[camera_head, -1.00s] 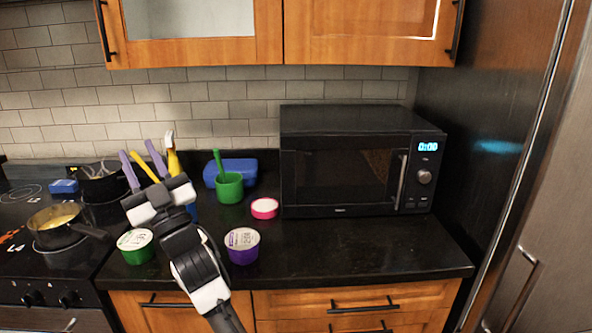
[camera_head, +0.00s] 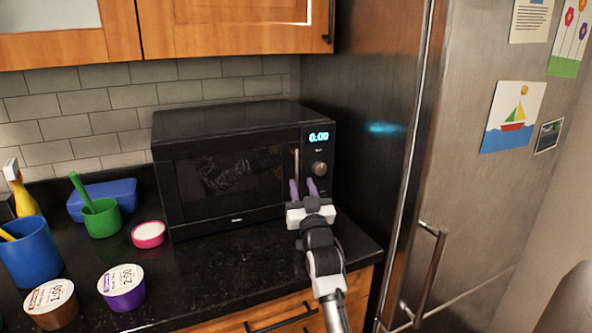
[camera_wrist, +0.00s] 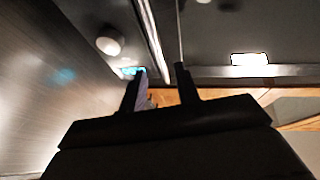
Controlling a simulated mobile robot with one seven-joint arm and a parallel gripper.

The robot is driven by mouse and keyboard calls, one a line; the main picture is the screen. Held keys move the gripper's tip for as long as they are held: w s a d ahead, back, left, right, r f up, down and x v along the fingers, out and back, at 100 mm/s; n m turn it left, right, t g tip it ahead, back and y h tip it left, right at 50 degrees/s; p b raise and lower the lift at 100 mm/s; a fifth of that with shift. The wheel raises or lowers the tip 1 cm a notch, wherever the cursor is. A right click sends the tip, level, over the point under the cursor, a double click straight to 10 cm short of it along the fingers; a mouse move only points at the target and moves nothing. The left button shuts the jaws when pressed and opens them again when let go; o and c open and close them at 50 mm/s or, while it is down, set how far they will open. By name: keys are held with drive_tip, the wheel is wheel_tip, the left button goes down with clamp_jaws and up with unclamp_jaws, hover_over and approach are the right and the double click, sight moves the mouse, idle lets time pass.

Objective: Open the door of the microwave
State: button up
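The black microwave (camera_head: 235,165) stands on the counter with its door shut. Its upright metal handle (camera_head: 296,166) is at the right edge of the door, left of the knob and the blue clock display. My gripper (camera_head: 303,186) is in front of the lower right of the microwave, near the handle's lower end, its two purple fingers apart and empty. In the wrist view the fingers of my gripper (camera_wrist: 160,75) are spread. The handle (camera_wrist: 152,42) shows between their directions, with the knob (camera_wrist: 108,42) to its left. I cannot tell whether a finger touches the handle.
A steel fridge (camera_head: 380,130) stands close on the right, with its own handle (camera_head: 430,265) sticking out. On the counter to the left are a pink-rimmed tub (camera_head: 148,235), a purple tub (camera_head: 122,288), a green cup (camera_head: 102,219) and a blue cup (camera_head: 32,255).

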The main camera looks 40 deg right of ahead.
sight(297, 172)
drive_tip(key=p+x, duration=0.2)
drive_tip(key=x, duration=0.3)
drive_tip(key=shift+r, duration=0.25)
drive_tip(key=shift+w+d+r, duration=0.1)
drive_tip(key=shift+w+d, duration=0.1)
drive_tip(key=shift+w, duration=0.4)
clamp_jaws()
